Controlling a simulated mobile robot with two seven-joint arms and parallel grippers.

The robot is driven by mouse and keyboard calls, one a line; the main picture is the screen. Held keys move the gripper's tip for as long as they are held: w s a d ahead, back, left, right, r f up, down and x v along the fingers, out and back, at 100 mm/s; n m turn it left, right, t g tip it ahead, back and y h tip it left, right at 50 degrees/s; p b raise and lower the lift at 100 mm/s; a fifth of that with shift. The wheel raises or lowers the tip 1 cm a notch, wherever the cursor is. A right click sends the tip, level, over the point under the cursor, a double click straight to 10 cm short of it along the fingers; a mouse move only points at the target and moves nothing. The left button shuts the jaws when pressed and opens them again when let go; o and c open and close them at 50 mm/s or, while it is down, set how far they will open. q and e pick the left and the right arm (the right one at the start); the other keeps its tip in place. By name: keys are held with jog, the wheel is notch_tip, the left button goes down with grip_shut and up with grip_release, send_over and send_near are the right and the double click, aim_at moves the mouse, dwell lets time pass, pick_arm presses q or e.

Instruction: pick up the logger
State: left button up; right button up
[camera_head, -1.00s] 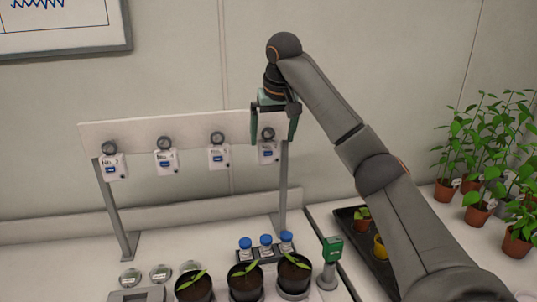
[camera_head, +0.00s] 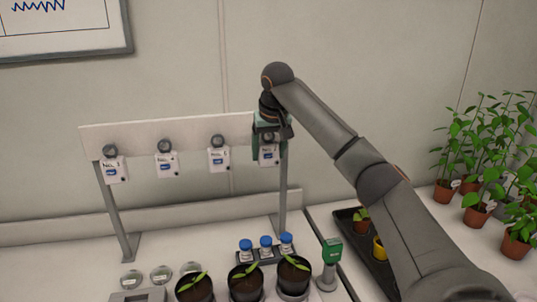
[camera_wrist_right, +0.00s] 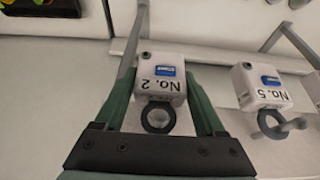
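The logger labelled No. 2 (camera_wrist_right: 161,78) is a small white box with a blue display and a dark hanging ring. It hangs at the right end of the white rail (camera_head: 190,131); its lower part shows in the head view (camera_head: 267,158). My right gripper (camera_head: 269,150) is in front of it from above. In the right wrist view the gripper's green fingers (camera_wrist_right: 163,85) lie close against both sides of the logger and look shut on it. The ring's peg is largely hidden. My left gripper is not in view.
Several similar loggers hang to the left, the nearest (camera_head: 218,158) being No. 5 in the wrist view (camera_wrist_right: 262,88). Below stand potted seedlings (camera_head: 246,284), blue-capped bottles (camera_head: 266,243) and a green-headed device (camera_head: 331,258). Taller plants (camera_head: 480,190) stand far right.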

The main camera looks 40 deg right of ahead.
jog(key=c, duration=0.9)
jog(key=shift+r, duration=0.1)
jog(key=shift+c, duration=0.2)
